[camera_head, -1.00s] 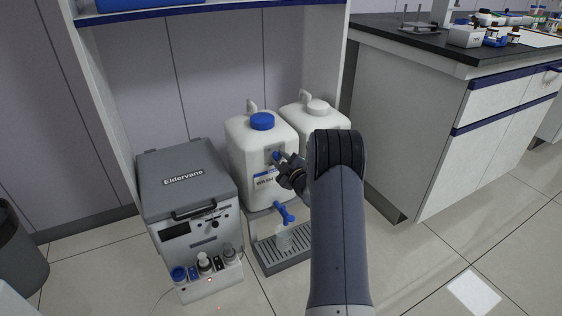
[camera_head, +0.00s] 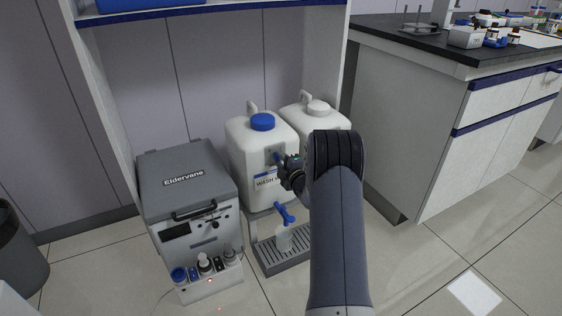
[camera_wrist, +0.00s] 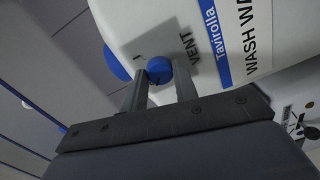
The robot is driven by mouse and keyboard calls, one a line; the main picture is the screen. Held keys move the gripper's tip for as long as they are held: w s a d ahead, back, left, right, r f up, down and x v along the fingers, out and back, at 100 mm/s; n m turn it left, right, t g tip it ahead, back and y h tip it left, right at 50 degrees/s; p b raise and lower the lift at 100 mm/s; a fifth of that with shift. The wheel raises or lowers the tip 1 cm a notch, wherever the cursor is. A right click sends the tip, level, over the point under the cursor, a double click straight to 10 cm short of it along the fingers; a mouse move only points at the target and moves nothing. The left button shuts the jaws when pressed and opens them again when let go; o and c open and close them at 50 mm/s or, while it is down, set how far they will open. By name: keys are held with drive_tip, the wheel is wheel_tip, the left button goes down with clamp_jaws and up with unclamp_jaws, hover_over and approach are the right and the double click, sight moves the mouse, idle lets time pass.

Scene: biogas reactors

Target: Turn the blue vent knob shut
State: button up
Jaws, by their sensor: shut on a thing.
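The white wash tank (camera_head: 250,150) with a blue cap (camera_head: 262,121) stands in the alcove. The round blue vent knob (camera_wrist: 159,66) is on its front, beside the "VENT" lettering in the wrist view. My gripper (camera_wrist: 160,80) is shut on the knob, one finger on each side of it. In the head view my gripper (camera_head: 287,164) is at the tank's front and the knob (camera_head: 277,157) is partly hidden by it. I cannot tell from the marks how far the knob is turned.
A blue tap (camera_head: 284,212) hangs below the tank, over a small clear bottle on a grey drip tray (camera_head: 268,262). A second white tank (camera_head: 318,117) stands to the right, partly behind my arm. A grey "Eldervane" box (camera_head: 185,180) stands close on the left.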

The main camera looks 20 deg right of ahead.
drive_tip(key=o, duration=1)
drive_tip(key=s+p, duration=0.1)
drive_tip(key=s, duration=0.2)
drive_tip(key=s+p, duration=0.1)
drive_tip(key=s, duration=0.3)
drive_tip(key=s+p, duration=0.1)
drive_tip(key=s, duration=0.2)
drive_tip(key=shift+s+d+r, duration=0.1)
drive_tip(key=shift+s+r, duration=0.15)
drive_tip(key=shift+s, duration=0.15)
drive_tip(key=shift+w, duration=0.1)
drive_tip(key=w+b, duration=0.1)
drive_tip(key=w, duration=0.2)
drive_tip(key=w+b, duration=0.1)
drive_tip(key=w, duration=0.3)
drive_tip(key=w+b, duration=0.1)
drive_tip(key=w, duration=0.2)
drive_tip(key=shift+w+f, duration=0.3)
drive_tip(key=shift+w, duration=0.05)
